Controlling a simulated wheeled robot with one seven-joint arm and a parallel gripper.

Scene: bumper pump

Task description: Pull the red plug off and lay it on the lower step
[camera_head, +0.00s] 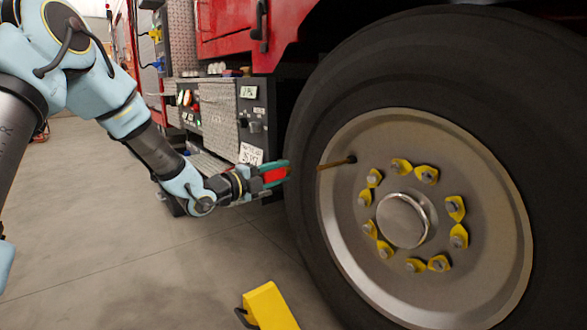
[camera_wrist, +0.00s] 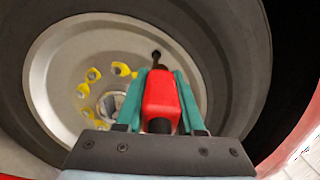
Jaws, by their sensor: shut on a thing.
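My gripper (camera_head: 283,172) has teal fingers and is shut on a red block-shaped plug (camera_head: 274,175), held in front of the left edge of the big tyre. In the wrist view the red plug (camera_wrist: 160,95) sits between the two teal fingers (camera_wrist: 158,100), with a dark end towards me. A thin brass stem (camera_head: 335,163) with a dark tip sticks out from the wheel rim. In the head view a gap shows between stem and fingers; in the wrist view the stem lines up behind the plug. A grey metal step (camera_head: 207,165) shows low on the truck, partly hidden by my arm.
The big wheel (camera_head: 345,230) with yellow lug markers (camera_head: 455,208) fills the right side. A yellow wheel chock (camera_head: 268,305) lies on the floor in front. A dark control panel (camera_head: 255,120) is behind my gripper. The concrete floor at left is clear.

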